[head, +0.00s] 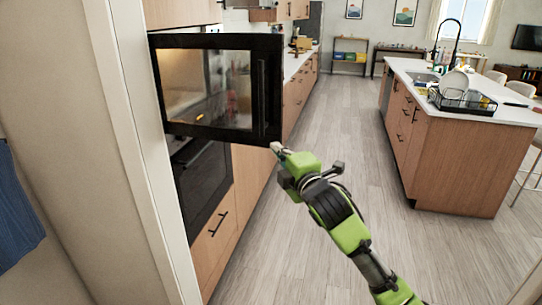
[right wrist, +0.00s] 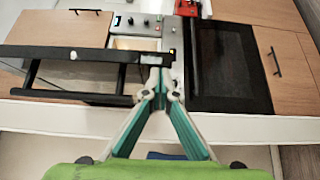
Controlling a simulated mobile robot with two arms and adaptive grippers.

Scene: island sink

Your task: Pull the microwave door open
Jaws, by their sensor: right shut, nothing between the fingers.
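The microwave door (head: 207,131) stands swung out from the cabinet wall in the head view, with a black frame and a see-through pane. Its dark vertical handle (head: 262,98) is near the free edge. My right gripper (head: 276,148) is shut and empty, its tips at the door's lower free corner; I cannot tell whether they touch it. In the right wrist view the fingertips (right wrist: 160,88) come together by the end of the dark door (right wrist: 70,55), and the handle (right wrist: 75,97) lies to their left. My left gripper is not in view.
A dark oven (head: 203,182) sits below the microwave, with wooden drawers under it. A pale wall edge (head: 140,150) stands close at left. The island (head: 465,165) with a dish rack (head: 462,101) is at right. The floor between is clear.

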